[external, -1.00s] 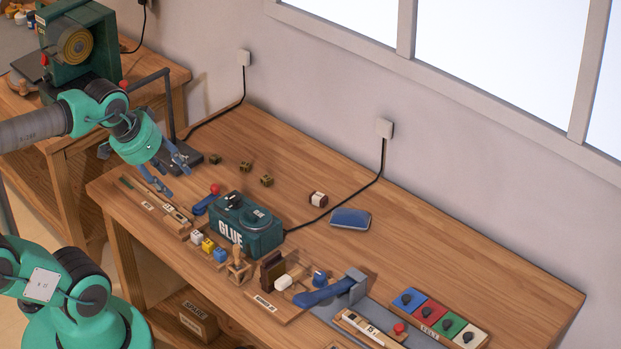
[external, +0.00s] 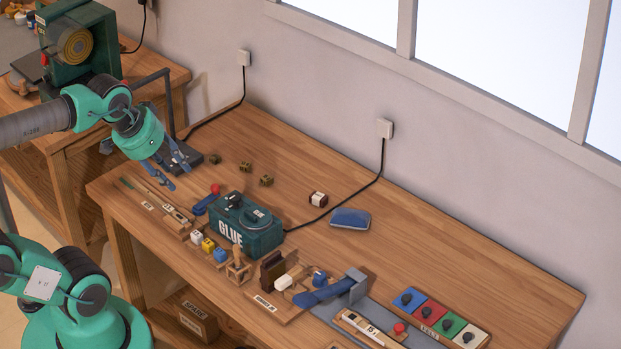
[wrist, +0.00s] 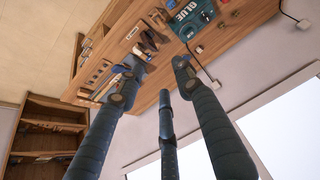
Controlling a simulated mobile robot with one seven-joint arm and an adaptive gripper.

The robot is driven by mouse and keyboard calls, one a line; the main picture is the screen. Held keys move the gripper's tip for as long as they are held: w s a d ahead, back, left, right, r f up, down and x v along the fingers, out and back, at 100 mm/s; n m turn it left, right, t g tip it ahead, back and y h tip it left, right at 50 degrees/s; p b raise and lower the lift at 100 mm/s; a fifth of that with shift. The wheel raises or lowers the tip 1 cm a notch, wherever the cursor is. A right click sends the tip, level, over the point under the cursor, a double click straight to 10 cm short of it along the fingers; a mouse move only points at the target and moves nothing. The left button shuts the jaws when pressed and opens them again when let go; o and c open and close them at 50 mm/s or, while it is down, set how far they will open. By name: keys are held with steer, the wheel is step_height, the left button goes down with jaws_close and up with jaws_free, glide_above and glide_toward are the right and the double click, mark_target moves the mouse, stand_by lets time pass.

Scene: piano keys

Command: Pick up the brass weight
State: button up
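Three small dark brass-coloured blocks lie on the wooden bench: one at the left (external: 215,159), one in the middle (external: 245,167) and one at the right (external: 266,180). They are too small to tell which is the brass weight. My gripper (external: 177,174) hangs above the left end of the bench, left of the blocks and apart from them. Its blue-grey fingers are spread and empty.
The green glue machine (external: 247,225) stands right of my gripper, near the blocks. A black stand (external: 168,100) is close behind the fingers. The rear right bench is clear.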

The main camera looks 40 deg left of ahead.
steer(key=w+a+r+g+p, duration=0.1)
steer(key=w+a+r, duration=0.15)
steer(key=w, duration=0.65)
steer(key=w+a+r+p, duration=0.2)
steer(key=w+a, duration=0.2)
steer(key=w, duration=0.4)
steer(key=w+a+f+g+p, duration=0.1)
steer(key=w+a+f, duration=0.2)
steer(key=w+a, duration=0.35)
steer(key=w+a+f+m+p, duration=0.1)
steer(key=w+a+f, duration=0.2)
steer(key=w+a, duration=0.4)
steer(key=w+a+f+g+p, duration=0.15)
steer(key=w+a+f, duration=0.3)
steer(key=w, duration=0.45)
steer(key=w+a+f+p, duration=0.2)
steer(key=w+a+f, duration=0.1)
steer(key=a+f, duration=0.8)
steer(key=w+a+f+m+p, duration=0.1)
steer(key=w+a+f, duration=0.3)
steer(key=a+f, duration=0.8)
step_height(320, 180, down, 3)
steer(key=shift+a+r+g+p, duration=0.15)
steer(key=shift+g+p, duration=0.2)
glide_above(213, 157)
steer(key=shift+s+f, duration=0.1)
steer(key=shift+f, duration=4.15)
